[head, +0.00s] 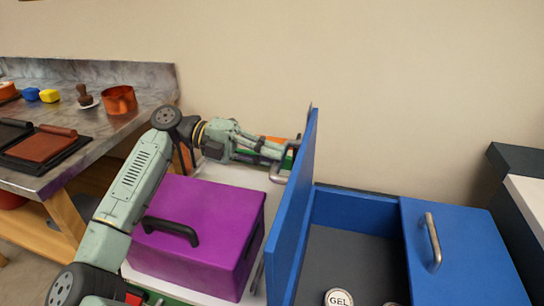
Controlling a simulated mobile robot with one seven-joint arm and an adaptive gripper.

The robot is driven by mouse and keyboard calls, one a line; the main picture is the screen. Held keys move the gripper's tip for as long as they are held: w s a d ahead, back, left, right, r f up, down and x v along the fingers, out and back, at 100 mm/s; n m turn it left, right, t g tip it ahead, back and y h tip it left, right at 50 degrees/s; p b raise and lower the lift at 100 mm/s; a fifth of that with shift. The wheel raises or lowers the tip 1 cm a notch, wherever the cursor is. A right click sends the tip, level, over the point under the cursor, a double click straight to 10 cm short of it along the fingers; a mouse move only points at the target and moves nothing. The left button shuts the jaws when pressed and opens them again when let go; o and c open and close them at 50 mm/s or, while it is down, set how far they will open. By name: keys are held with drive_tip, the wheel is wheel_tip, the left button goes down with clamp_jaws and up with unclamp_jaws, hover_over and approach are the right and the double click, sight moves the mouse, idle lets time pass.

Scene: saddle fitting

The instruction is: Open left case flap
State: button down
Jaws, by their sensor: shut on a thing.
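The blue case (352,207) stands at the right. Its left flap (289,226) is raised and stands nearly upright, with its metal handle (281,170) on the left face. My gripper (287,156) reaches in from the left and is shut on this handle near the flap's top; the fingertips are partly hidden. The right flap (462,262) lies closed, with a metal handle on top. The open left side shows a dark floor and a round tin marked GEL (339,298), cut by the lower picture edge.
A purple box (205,222) with a black handle stands left of the flap, below my arm. A workbench (110,132) with a copper pot (119,99) and pads is at the far left. A dark-topped white cabinet (526,190) stands at the right, the wall behind.

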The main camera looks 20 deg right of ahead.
drive_tip(key=c, duration=1.6)
unclamp_jaws()
drive_tip(key=shift+o, duration=0.2)
drive_tip(key=v, duration=1.2)
